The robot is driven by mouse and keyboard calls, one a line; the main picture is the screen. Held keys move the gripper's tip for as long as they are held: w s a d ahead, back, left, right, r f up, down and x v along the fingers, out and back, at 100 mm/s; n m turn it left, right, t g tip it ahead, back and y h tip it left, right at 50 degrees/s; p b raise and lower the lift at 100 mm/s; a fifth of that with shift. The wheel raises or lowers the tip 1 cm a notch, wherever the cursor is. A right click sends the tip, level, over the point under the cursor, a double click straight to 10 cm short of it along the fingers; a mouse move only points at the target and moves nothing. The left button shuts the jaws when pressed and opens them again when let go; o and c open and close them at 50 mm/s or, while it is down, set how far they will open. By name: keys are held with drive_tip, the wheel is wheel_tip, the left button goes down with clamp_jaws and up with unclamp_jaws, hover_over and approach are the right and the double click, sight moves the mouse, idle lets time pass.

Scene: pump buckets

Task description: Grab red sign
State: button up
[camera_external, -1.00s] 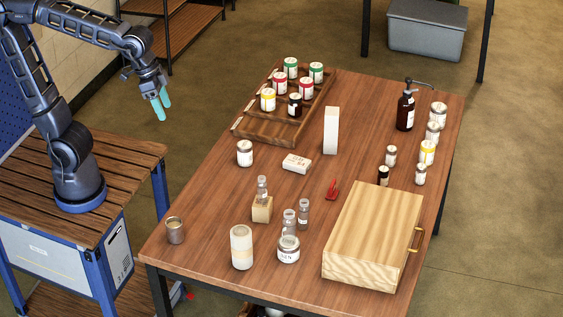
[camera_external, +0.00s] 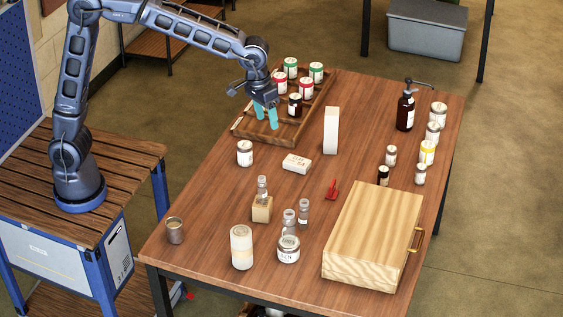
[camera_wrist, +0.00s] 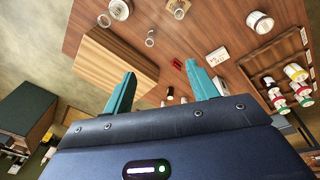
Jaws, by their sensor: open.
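The small red sign (camera_external: 332,190) stands on the brown table, left of the large wooden box (camera_external: 372,235). It also shows in the wrist view as a small red piece (camera_wrist: 177,64) between the wooden box (camera_wrist: 112,62) and the teal right finger. My gripper (camera_external: 266,114) is open, with its teal fingers apart and nothing between them. In the external view it appears over the wooden tiered rack, up and left of the red sign and well away from it. The wrist view shows the open gripper (camera_wrist: 161,68) too.
The rack (camera_external: 270,131) holds several jars and bottles. Glass vials (camera_external: 303,213) stand close to the sign's lower left. A pump bottle (camera_external: 405,111) stands at the back right.

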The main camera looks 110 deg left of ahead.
drive_tip(key=w+a+f+n, duration=0.4)
drive_tip(key=w+a+f, duration=0.6)
drive_tip(key=f, duration=0.2)
drive_tip(key=n+g, duration=0.2)
drive_tip(key=n, duration=0.1)
hover_over(333, 181)
wheel_tip(333, 181, down, 15)
drive_tip(key=shift+f, duration=0.1)
drive_tip(key=shift+a+f, duration=0.15)
drive_tip(key=shift+f, duration=0.35)
drive_tip(key=f, duration=1)
drive_tip(key=shift+w+d, duration=0.1)
drive_tip(key=shift+d, duration=0.1)
drive_tip(key=shift+c, duration=0.5)
drive_tip(key=c, duration=1)
